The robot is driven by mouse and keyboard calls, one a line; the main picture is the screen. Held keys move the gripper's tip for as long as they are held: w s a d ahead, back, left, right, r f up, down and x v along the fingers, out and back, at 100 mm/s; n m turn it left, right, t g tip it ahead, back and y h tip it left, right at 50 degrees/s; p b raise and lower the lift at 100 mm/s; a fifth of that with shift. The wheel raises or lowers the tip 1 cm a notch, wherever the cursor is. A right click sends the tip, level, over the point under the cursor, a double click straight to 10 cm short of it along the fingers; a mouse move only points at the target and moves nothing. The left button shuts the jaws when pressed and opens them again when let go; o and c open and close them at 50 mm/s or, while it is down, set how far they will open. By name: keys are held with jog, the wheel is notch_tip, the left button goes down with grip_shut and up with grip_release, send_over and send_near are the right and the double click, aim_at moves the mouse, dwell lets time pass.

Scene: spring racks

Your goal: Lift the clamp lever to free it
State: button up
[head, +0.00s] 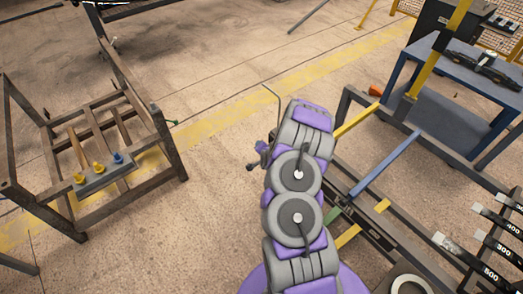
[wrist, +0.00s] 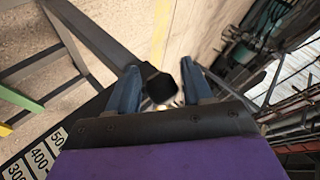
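In the wrist view my gripper (wrist: 162,88) has its two blue-grey fingers spread apart. A dark block-like end (wrist: 160,84) of a grey bar (wrist: 98,38) shows between the fingertips. I cannot tell whether this is the clamp lever or part of the rack frame, nor whether the fingers touch it. A spring rack (head: 440,262) with a blue bar (head: 385,163), yellow bars and a green piece (head: 334,215) stands right of my arm. No clamp lever can be clearly made out.
Labels marked 300, 400 and 500 (head: 482,262) lie along the rack's right side. A blue table (head: 455,75) stands at the upper right. A brown metal frame (head: 165,140) with yellow and blue knobs stands left. Open floor (head: 220,175) lies between.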

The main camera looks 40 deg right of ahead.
jog(key=shift+o, duration=0.3)
jog(key=shift+d+f, duration=0.1)
jog(key=shift+f, duration=0.05)
jog(key=shift+s, duration=0.1)
jog(key=shift+s+a, duration=0.15)
jog(key=shift+a, duration=0.05)
jog(key=p+v, duration=0.8)
jog(key=v, duration=0.8)
jog(key=shift+s+r+p, duration=0.3)
jog(key=shift+r+p, duration=0.05)
jog(key=shift+r, duration=0.05)
jog(key=shift+d, duration=0.1)
